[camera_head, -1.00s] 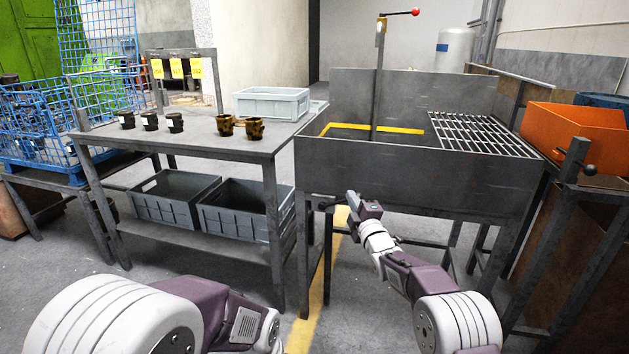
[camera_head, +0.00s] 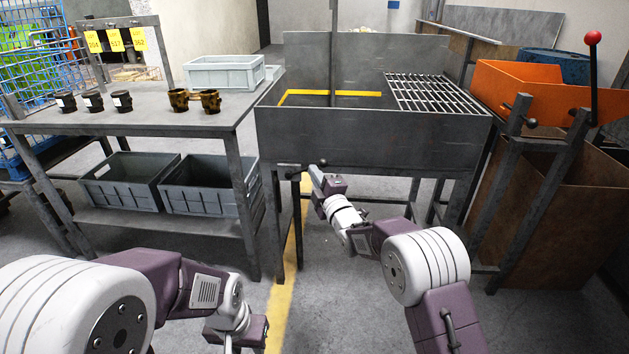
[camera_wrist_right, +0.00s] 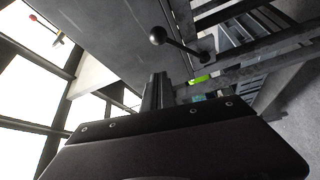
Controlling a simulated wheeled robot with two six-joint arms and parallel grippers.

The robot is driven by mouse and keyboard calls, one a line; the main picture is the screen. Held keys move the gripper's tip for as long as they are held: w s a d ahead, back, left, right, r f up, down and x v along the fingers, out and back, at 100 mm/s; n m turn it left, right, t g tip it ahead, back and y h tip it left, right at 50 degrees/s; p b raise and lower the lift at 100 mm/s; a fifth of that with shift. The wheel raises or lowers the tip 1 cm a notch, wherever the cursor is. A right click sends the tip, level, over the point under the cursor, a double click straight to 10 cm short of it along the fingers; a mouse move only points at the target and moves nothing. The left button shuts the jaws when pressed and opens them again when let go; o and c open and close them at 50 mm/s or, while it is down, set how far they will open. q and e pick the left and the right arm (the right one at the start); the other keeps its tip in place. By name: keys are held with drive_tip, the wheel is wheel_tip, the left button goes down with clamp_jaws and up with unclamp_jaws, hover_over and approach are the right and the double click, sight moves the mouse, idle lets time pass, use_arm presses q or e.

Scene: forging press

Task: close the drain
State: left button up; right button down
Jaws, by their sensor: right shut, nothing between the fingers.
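The grey quench tank (camera_head: 370,135) stands ahead, with a drain lever (camera_head: 295,174) low at its front left corner. The lever is dark with a round black knob. In the right wrist view the knob (camera_wrist_right: 158,35) and its rod show just beyond the fingers, the rod running right to a pivot on the tank. My right gripper (camera_head: 316,174) is shut and empty, close beside the knob; contact cannot be told. Its fingers also show in the right wrist view (camera_wrist_right: 157,90). My left gripper (camera_head: 228,343) is at the bottom edge, partly cut off, away from the tank.
A grey table (camera_head: 190,117) with several dark cups stands left of the tank; two grey crates sit on its lower shelf. An orange bin (camera_head: 530,90) and a red-knobbed lever (camera_head: 593,75) are to the right. Tank legs stand near my right gripper. Floor in front is open.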

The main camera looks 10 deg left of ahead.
drive_tip(key=b+v, duration=0.3)
drive_tip(key=v, duration=0.1)
drive_tip(key=shift+s+a+f, duration=0.25)
drive_tip(key=shift+a+f, duration=0.05)
drive_tip(key=shift+f, duration=0.05)
